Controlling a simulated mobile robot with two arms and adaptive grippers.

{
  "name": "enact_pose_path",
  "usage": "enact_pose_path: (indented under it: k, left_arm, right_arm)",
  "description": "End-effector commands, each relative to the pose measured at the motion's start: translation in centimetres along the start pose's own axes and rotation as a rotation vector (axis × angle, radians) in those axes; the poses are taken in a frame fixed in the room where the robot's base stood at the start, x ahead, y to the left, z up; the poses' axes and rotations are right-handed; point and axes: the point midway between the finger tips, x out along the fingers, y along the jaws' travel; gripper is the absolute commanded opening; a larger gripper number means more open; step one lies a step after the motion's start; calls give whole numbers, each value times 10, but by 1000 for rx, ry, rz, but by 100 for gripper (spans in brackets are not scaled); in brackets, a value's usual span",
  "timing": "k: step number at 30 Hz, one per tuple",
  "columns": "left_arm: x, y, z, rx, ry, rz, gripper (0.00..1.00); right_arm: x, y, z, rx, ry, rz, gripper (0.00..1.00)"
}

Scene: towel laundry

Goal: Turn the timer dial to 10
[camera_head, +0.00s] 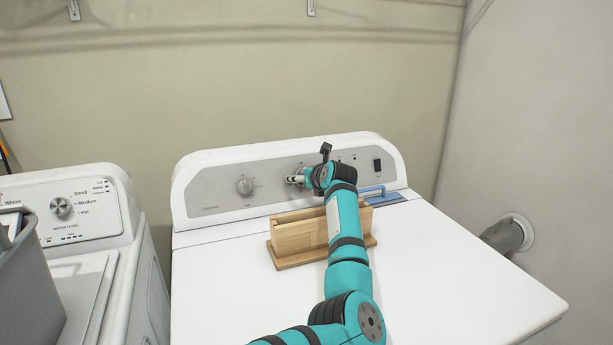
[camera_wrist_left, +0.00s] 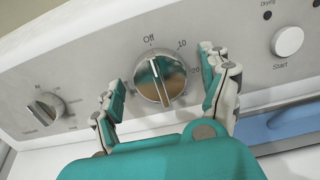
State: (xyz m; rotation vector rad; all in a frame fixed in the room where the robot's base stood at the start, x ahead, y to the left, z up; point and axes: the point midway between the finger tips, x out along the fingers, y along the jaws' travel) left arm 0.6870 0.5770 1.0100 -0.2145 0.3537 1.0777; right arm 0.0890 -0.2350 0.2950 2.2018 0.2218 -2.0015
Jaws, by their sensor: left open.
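The timer dial (camera_wrist_left: 160,80) is a round silver knob on the dryer's grey control panel, with Off, 10 and 20 marked around it. Its raised grip ridge leans slightly left at the top, towards Off. My left gripper (camera_wrist_left: 164,88) is open around the dial, one finger on each side. Gaps show between the fingers and the knob, so it does not look gripped. In the head view my left gripper (camera_head: 294,180) is at the panel and largely hides the dial. My right gripper is not in view.
Another knob (camera_head: 244,187) is left of the dial, and a Start button (camera_wrist_left: 287,41) is to its right. A wooden box (camera_head: 293,235) stands on the dryer top under my arm. A blue-handled item (camera_head: 372,190) lies behind it. A washer (camera_head: 85,210) stands at left.

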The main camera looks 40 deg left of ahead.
Motion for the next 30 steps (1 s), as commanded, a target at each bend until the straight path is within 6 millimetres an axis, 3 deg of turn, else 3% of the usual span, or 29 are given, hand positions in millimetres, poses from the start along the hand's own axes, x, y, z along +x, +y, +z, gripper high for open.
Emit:
enact_pose_path:
  k: [5,18,30]
  left_arm:
    - [0,0,0,0,0,0,78]
    - [0,0,0,0,-1,0,23]
    - [-1,0,3,97,-1,-6,23]
  right_arm:
    - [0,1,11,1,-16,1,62]
    - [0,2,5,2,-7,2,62]
    - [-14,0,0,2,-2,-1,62]
